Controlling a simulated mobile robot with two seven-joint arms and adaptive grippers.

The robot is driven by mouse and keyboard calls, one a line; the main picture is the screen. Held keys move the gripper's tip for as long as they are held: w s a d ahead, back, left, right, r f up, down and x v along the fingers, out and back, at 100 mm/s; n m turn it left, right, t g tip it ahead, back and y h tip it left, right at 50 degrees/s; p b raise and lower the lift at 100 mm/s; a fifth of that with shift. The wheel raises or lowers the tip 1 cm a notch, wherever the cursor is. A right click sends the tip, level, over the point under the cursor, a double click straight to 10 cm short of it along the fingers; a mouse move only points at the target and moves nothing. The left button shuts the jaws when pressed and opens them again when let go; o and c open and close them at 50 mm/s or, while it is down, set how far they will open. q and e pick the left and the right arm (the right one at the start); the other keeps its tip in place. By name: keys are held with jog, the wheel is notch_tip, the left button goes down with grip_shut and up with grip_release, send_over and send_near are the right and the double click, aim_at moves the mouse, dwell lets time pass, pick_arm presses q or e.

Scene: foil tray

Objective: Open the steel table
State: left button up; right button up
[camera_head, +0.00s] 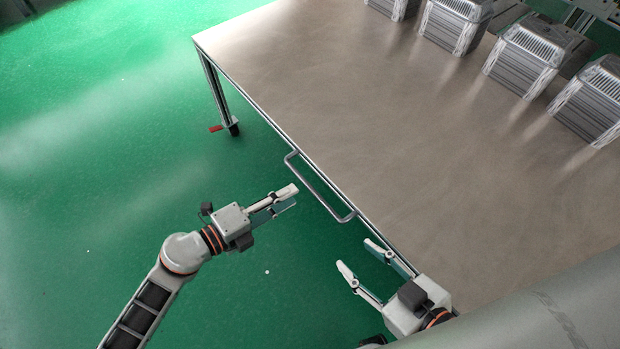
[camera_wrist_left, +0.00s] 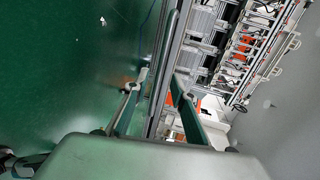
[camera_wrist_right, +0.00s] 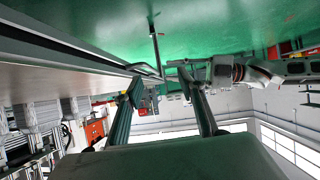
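The steel table (camera_head: 380,110) has a broad brushed top and fills the right of the head view. A bar handle (camera_head: 322,188) stands out from its near-left edge. My left gripper (camera_head: 289,199) is beside the handle, on its outer side over the floor. In the left wrist view its two fingers (camera_wrist_left: 160,80) are apart, with the handle bar and table edge showing between them; I cannot tell whether they touch. My right gripper (camera_head: 353,254) is open and empty, just below the handle's lower end. Its fingers are also apart in the right wrist view (camera_wrist_right: 158,82).
Several grey finned metal housings (camera_head: 518,58) stand in a row along the far right of the tabletop. A table leg with a red caster pedal (camera_head: 215,128) stands at the left corner. The green floor (camera_head: 90,130) left of the table is clear.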

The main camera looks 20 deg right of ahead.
aim_at(308, 184)
pick_arm(q)
jog(key=b+x, duration=0.1)
jog(key=x, duration=0.5)
jog(key=shift+w+d+f, duration=0.1)
jog(key=shift+d, duration=0.25)
jog(key=shift+w+d, duration=0.15)
jog(key=c, duration=0.5)
grip_shut()
pick_arm(e)
jog(key=shift+w+a+r+m, duration=0.3)
jog(key=shift+a+r, duration=0.2)
jog(key=shift+a, duration=0.15)
